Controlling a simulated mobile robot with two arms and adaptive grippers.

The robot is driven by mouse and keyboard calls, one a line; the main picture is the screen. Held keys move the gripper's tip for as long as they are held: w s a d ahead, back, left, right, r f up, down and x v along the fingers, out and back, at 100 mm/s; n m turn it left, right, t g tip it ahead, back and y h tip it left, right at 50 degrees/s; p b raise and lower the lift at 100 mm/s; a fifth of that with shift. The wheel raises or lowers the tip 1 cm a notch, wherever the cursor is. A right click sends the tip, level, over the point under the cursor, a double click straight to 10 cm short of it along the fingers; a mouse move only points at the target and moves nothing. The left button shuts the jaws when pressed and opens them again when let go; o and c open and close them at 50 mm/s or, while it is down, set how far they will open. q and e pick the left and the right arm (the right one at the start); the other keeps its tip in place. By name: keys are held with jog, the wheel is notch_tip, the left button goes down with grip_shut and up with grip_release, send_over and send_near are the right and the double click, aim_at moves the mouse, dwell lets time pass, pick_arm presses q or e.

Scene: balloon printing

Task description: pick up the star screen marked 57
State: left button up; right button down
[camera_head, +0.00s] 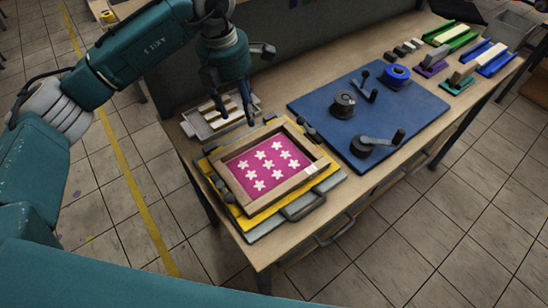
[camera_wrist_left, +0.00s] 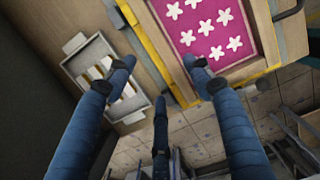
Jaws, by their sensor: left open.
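The star screen (camera_head: 267,165) has a wooden frame around a pink sheet with several white stars. It lies flat on a yellow board (camera_head: 225,190) at the near left end of the table. A small white label sits at the frame's right edge; its number is too small to read. In the left wrist view the star screen (camera_wrist_left: 212,28) is cut off at the top. My left gripper (camera_head: 236,112) is open, fingers down, above the back-left side of the screen. In the wrist view the gripper's fingers (camera_wrist_left: 158,68) are spread, with nothing between them. My right gripper is not in view.
A metal tray (camera_head: 187,128) with light bars stands behind the screen. A blue mat (camera_head: 410,118) to the right holds dark handled tools and a blue roll (camera_head: 396,76). Coloured holders (camera_head: 450,35) stand at the far right. A dark panel (camera_head: 300,40) rises behind the table.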

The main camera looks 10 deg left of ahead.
pick_arm(q)
jog(key=p, duration=0.1)
send_over(248, 136)
jog(key=f, duration=0.4)
jog(key=shift+s+a+f, duration=0.3)
jog(key=shift+s+a, duration=0.05)
jog(key=shift+a, duration=0.05)
jog(key=f+p, duration=0.2)
jog(key=f, duration=0.1)
jog(key=f+p, duration=0.1)
jog(key=shift+w+d+f, duration=0.1)
jog(key=shift+d+f, duration=0.3)
jog(key=shift+f, duration=0.35)
jog(key=shift+w, duration=0.1)
grip_shut()
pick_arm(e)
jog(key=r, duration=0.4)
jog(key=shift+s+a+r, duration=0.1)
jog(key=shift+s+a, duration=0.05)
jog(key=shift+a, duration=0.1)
